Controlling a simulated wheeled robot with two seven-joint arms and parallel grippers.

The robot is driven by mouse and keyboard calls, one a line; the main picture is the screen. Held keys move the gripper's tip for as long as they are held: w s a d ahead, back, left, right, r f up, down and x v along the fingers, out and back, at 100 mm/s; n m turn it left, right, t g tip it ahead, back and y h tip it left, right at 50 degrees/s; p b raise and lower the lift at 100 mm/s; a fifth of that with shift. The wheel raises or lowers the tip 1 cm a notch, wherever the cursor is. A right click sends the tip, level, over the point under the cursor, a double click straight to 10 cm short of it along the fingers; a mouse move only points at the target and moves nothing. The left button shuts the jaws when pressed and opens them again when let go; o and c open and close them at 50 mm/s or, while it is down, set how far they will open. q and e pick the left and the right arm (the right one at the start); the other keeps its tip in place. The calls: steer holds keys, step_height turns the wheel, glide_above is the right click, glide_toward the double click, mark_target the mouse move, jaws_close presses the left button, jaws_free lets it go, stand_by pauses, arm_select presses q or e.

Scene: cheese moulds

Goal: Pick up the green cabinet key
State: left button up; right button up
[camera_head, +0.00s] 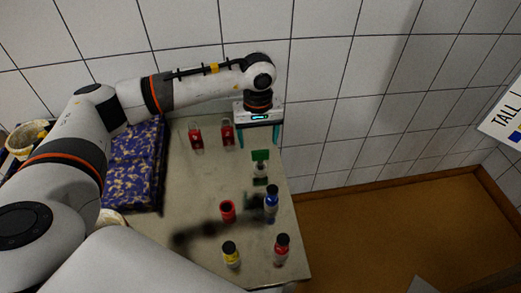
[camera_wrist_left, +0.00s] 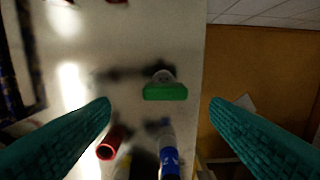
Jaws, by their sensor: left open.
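The green cabinet key (camera_head: 260,155) shows as a flat green piece standing up above a small pale base on the table (camera_head: 205,180). In the left wrist view the green piece (camera_wrist_left: 165,92) lies between my two teal fingers, with a rounded pale part behind it. My left gripper (camera_head: 258,142) is open and points down above the table's right side, above and behind the key in the head view. Its fingers also show wide apart in the wrist view (camera_wrist_left: 162,105), with nothing held. My right gripper is not in view.
A blue bottle (camera_head: 271,204), red cup (camera_head: 228,211), yellow bottle (camera_head: 231,256) and red bottle (camera_head: 281,250) stand nearer the front. Two red items (camera_head: 195,137) (camera_head: 227,133) are at the back. The table's right edge is close to the key.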

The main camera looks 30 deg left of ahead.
mark_target(260, 151)
arm_select(q)
step_height(260, 151, down, 2)
steer(key=shift+s+f, duration=0.1)
steer(key=shift+f+p, duration=0.5)
steer(key=shift+f, duration=0.1)
steer(key=f, duration=0.1)
steer(key=f+p, duration=0.1)
steer(key=f, duration=0.1)
steer(key=shift+w+d+f+p, duration=0.2)
steer(key=shift+w+f+p, duration=0.05)
steer(key=shift+w+p, duration=0.1)
steer(key=shift+f, duration=0.6)
steer(key=shift+c, duration=1.3)
steer(key=c, duration=0.8)
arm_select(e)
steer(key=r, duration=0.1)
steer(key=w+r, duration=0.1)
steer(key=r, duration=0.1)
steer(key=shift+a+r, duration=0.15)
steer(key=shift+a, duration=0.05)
arm_select(q)
steer(key=shift+r, duration=0.15)
